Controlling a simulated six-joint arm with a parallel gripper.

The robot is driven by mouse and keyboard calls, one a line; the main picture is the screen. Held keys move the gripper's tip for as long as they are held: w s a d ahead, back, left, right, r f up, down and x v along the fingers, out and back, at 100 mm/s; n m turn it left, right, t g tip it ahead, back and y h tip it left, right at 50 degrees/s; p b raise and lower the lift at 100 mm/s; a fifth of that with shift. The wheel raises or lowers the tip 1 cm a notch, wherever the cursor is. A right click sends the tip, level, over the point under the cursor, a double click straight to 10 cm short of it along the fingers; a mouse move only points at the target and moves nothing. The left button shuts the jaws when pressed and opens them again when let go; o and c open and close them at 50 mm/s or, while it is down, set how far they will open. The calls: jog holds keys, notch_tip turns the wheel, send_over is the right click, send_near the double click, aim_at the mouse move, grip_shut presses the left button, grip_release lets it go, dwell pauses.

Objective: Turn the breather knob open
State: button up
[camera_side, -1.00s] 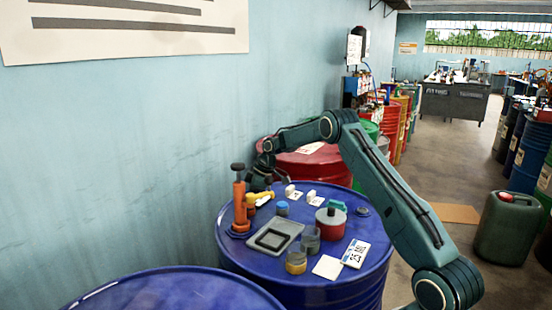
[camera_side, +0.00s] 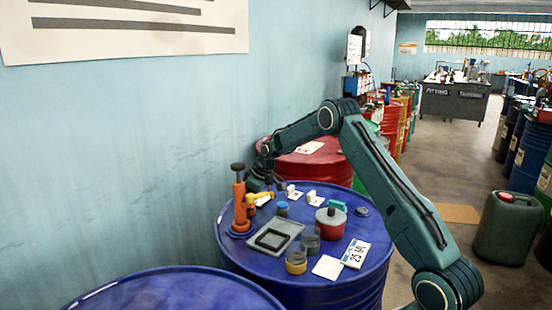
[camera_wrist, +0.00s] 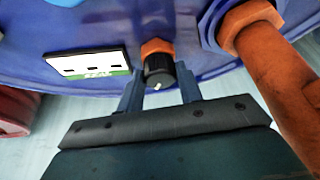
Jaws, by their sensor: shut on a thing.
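The breather knob (camera_wrist: 159,74) is black and ribbed with a short white mark on its face. It sits on an orange fitting (camera_wrist: 157,47) on the blue drum in the wrist view. My gripper (camera_wrist: 160,78) has one finger on each side of the knob and is shut on it. In the side view my gripper (camera_side: 262,173) is at the far left edge of the blue drum top (camera_side: 340,205), close to the wall. The knob is too small and covered to make out clearly there.
An orange pump (camera_side: 240,205) stands left of my gripper; it also shows close at the right in the wrist view (camera_wrist: 270,60). A label card (camera_wrist: 87,65) lies left of the knob. A grey tray (camera_side: 277,238), small jars and a red can (camera_side: 331,224) occupy the drum top.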

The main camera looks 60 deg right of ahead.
jog(key=o, duration=1)
jog(key=shift+r, duration=0.1)
jog(key=v, duration=1.3)
jog(key=shift+r, duration=0.35)
